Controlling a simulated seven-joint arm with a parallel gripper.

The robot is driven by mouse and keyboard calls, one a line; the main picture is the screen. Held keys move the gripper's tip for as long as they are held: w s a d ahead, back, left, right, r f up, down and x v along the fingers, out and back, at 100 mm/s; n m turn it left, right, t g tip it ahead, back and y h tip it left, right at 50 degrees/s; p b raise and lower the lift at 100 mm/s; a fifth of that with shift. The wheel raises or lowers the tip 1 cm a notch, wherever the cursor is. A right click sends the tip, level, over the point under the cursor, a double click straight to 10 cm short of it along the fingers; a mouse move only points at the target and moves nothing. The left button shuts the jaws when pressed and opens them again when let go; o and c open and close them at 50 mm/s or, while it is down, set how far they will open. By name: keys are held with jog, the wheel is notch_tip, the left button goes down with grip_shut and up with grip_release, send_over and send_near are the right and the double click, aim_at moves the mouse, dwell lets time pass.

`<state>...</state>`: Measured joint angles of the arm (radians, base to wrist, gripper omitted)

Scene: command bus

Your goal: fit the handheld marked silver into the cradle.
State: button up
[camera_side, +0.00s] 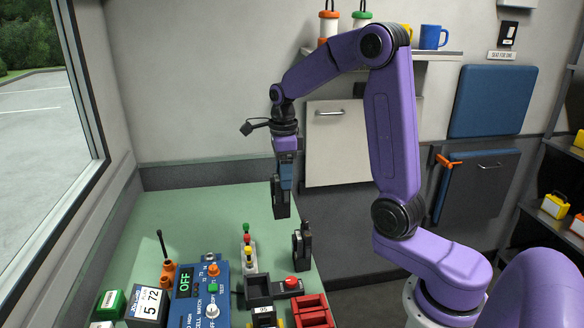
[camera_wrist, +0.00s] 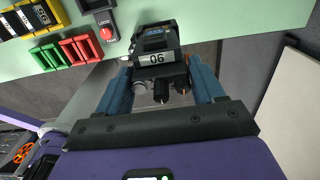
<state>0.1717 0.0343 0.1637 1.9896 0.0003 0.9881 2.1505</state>
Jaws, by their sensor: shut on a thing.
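My gripper (camera_side: 286,172) is shut on a black handheld (camera_side: 281,203) and holds it upright in the air above the back of the green counter. In the wrist view the held handheld (camera_wrist: 160,38) sits between my blue fingers (camera_wrist: 168,88). Its silver-grey label carries a two-digit number, and knobs show at its near end. A black open-topped cradle (camera_side: 258,289) with a red button beside it stands on the counter, lower and nearer, well apart from the handheld. The red button (camera_wrist: 106,33) also shows in the wrist view at upper left.
Another black handheld-like unit (camera_side: 302,248) stands at the counter's right edge. A red slotted holder (camera_side: 314,312), a yellow-marked item (camera_side: 264,317), a blue control panel (camera_side: 200,295) and a lamp stack (camera_side: 248,252) crowd the front. The counter's back (camera_side: 205,212) is clear.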

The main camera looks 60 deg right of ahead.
jog(key=s+a, duration=0.4)
jog(key=a, duration=1.2)
notch_tip(320, 180, down, 10)
jog(key=shift+f, duration=0.25)
jog(key=shift+d+f, duration=0.1)
jog(key=shift+f, duration=2)
dwell(1.1)
jog(key=o, duration=1.7)
jog(key=shift+c, duration=0.2)
jog(key=shift+o, duration=0.3)
jog(key=shift+s, duration=0.1)
jog(key=shift+r, duration=0.1)
notch_tip(320, 180, up, 7)
